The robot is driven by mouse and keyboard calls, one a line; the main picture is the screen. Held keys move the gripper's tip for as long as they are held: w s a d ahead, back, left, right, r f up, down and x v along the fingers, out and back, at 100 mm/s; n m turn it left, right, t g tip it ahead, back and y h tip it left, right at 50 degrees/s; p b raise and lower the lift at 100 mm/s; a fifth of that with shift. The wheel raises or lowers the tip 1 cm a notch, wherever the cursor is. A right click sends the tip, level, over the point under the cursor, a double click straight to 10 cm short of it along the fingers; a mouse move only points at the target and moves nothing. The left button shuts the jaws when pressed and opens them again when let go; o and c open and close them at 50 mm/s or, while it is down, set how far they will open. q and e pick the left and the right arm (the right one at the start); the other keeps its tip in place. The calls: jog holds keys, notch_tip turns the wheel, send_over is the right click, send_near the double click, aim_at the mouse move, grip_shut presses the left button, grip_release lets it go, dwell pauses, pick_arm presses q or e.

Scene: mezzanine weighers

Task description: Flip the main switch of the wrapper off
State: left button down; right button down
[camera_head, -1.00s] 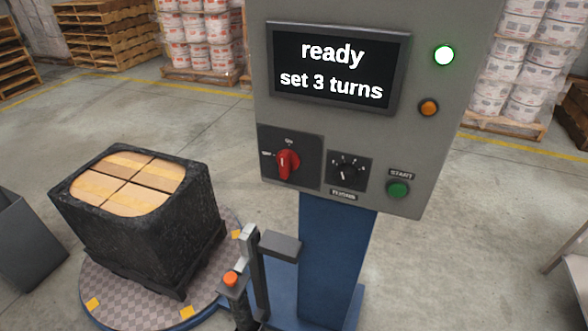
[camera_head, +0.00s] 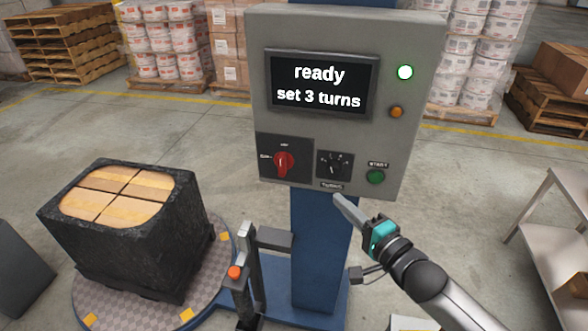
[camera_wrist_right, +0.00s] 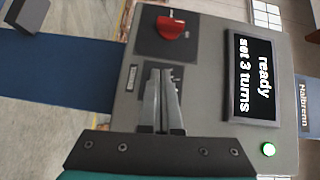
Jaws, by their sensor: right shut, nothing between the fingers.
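The wrapper's grey control panel (camera_head: 410,40) stands on a blue column. Its main switch, a red rotary knob (camera_head: 284,163) on a black plate, sits at the panel's lower left. The knob stands upright toward the upper label, which is too small to read surely. My right gripper (camera_head: 338,198) is shut and empty, just below the turns dial (camera_head: 334,164), to the lower right of the red knob and apart from it. In the right wrist view the red knob (camera_wrist_right: 172,25) lies beyond the shut fingers (camera_wrist_right: 160,75). My left gripper is not in view.
The screen (camera_head: 320,84) reads "ready, set 3 turns". The green start button (camera_head: 376,177) is at the panel's lower right. A black-wrapped load (camera_head: 130,240) stands on the turntable at left.

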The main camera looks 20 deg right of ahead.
jog(key=shift+s+a+r, duration=0.1)
jog(key=shift+a+r, duration=0.1)
jog(key=shift+r, duration=0.4)
jog(key=shift+a+r, duration=0.2)
jog(key=shift+r, duration=0.4)
send_near(286, 160)
jog(key=w+d, duration=0.2)
jog(key=w, duration=0.2)
jog(key=shift+w+a+f, duration=0.1)
jog(key=shift+w+a, duration=0.45)
jog(key=shift+a, duration=0.35)
jog(key=shift+w+a, duration=0.35)
jog(key=shift+a, duration=0.2)
